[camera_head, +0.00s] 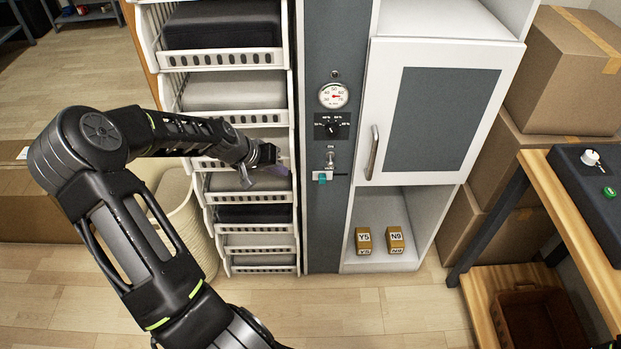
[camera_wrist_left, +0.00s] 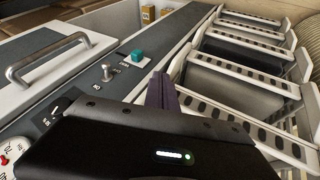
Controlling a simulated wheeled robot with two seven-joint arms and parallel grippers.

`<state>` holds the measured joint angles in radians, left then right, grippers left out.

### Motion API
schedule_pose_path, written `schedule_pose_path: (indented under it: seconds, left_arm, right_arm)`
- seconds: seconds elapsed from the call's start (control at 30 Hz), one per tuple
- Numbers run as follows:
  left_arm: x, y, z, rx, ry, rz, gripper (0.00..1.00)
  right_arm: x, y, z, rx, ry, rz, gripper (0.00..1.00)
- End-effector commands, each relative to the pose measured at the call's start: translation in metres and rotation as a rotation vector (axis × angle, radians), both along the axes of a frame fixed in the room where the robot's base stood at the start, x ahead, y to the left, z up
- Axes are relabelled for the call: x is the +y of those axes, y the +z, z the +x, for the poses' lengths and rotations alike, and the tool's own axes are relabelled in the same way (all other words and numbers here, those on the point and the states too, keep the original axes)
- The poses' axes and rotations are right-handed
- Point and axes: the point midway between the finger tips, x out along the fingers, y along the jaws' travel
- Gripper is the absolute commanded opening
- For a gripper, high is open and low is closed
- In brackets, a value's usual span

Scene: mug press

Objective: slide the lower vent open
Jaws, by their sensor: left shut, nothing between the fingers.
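The lower vent control is a teal slider knob (camera_head: 322,178) on a small white plate, low on the dark grey panel (camera_head: 322,225). The knob sits towards the left part of its slot in the head view. The teal knob also shows in the left wrist view (camera_wrist_left: 137,56), beyond my fingers and clear of them. My left gripper (camera_head: 283,165) is in front of the white shelf bins, left of the slider and apart from it. Its dark fingers (camera_wrist_left: 161,90) are together and hold nothing. My right gripper is not in view.
A metal toggle switch (camera_head: 330,157), a rotary dial (camera_head: 332,126) and a gauge (camera_head: 333,95) sit above the slider. A cabinet door handle (camera_head: 373,152) stands out to the right. Stacked bins (camera_head: 248,240) fill the left. Two labelled boxes (camera_head: 363,240) stand in the open compartment.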

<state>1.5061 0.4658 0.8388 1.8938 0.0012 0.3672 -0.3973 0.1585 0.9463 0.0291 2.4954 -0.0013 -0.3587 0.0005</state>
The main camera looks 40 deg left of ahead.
Motion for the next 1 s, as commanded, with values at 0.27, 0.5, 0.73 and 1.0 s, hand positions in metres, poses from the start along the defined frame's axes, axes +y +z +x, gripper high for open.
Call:
schedule_pose_path:
  seconds: [0.27,0.5,0.73,1.0]
  left_arm:
    - [-0.009,-0.035,0.026,-0.001,-0.005,-0.004,0.00]
    - [-0.016,-0.074,0.054,0.001,-0.004,-0.004,0.00]
    - [-0.040,-0.073,0.073,0.000,-0.004,0.000,0.00]
    - [-0.046,-0.074,0.078,0.001,0.000,0.000,0.00]
  right_arm:
    - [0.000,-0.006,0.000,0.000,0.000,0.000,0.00]
    - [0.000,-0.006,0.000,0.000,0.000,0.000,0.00]
    - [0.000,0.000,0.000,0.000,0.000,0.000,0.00]
    - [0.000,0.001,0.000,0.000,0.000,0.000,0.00]
